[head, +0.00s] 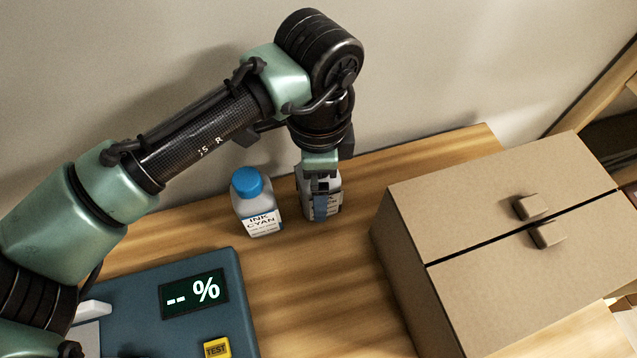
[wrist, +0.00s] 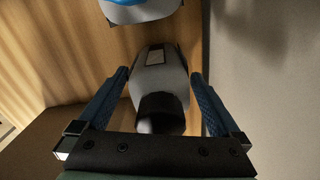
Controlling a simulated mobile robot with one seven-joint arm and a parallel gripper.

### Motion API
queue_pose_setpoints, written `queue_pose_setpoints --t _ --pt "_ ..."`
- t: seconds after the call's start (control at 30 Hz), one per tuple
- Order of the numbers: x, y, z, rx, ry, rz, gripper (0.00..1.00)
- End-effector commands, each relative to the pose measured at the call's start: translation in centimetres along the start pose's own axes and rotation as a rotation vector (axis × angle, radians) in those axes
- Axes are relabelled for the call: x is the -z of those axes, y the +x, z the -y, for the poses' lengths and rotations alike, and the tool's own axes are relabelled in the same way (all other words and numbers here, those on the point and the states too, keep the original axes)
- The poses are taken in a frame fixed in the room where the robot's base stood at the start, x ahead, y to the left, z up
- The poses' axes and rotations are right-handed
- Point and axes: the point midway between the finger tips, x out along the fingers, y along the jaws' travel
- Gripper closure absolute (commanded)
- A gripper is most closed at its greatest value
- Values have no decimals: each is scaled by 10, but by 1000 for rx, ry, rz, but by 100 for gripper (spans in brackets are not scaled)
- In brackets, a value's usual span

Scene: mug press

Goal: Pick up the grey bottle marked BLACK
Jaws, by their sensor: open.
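The grey bottle (head: 334,203) stands on the wooden table under my gripper (head: 321,192) in the head view, largely hidden by it. Its label text cannot be read. In the wrist view a grey bottle (wrist: 160,80) with a black cap lies between the two blue fingers of my gripper (wrist: 160,74). The fingers are open, one on each side of the bottle, with a visible gap on both sides.
A white bottle marked INK CYAN (head: 257,213) with a blue cap stands just left of the grey bottle. A closed cardboard box (head: 480,225) is to the right. A dark blue device (head: 215,268) with a percent display is at front left. A wall (head: 420,70) rises behind.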

Motion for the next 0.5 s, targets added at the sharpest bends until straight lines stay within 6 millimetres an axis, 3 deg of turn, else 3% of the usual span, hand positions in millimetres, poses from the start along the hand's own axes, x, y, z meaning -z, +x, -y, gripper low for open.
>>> queue_pose_setpoints --t 0.13,0.5 --pt "0 0 0 0 -1 0 2" --pt "0 0 0 -1 0 0 68"
